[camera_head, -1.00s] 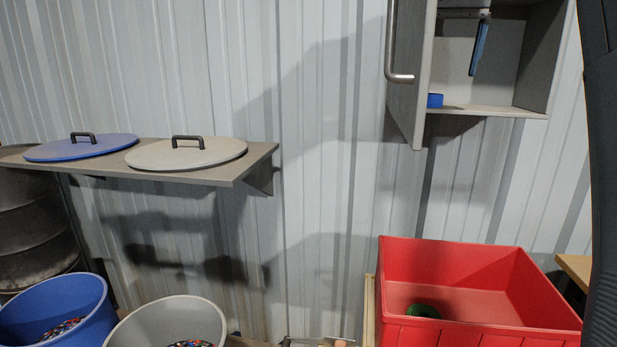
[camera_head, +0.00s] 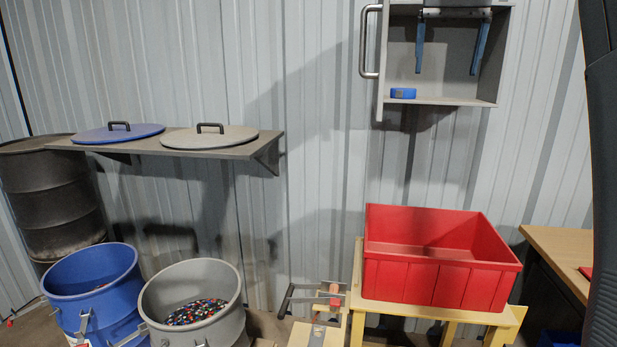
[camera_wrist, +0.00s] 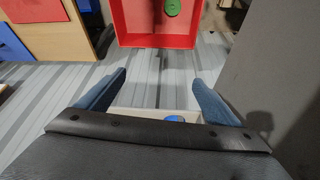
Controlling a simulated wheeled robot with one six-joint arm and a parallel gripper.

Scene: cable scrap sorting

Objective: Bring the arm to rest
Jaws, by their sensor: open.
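My gripper (camera_head: 449,68) hangs at the top right of the head view, in front of the open wall cabinet (camera_head: 470,101). Its two blue fingers point down, wide apart, with nothing between them. In the wrist view my gripper (camera_wrist: 160,84) also shows open and empty. A small blue ring-like object (camera_head: 403,93) sits on the cabinet's bottom board, below and left of the fingers. In the wrist view a blue piece (camera_wrist: 175,118) shows beyond the gripper's dark bar, partly hidden. The rest of my arm above the gripper is mostly out of the head view.
The cabinet door with its handle (camera_head: 369,42) stands open at left. A red bin (camera_head: 432,282) stands on a wooden stand below; a green roll (camera_wrist: 172,7) lies in it. Blue (camera_head: 75,270) and grey (camera_head: 155,300) drums stand left, below a lid shelf (camera_head: 235,152).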

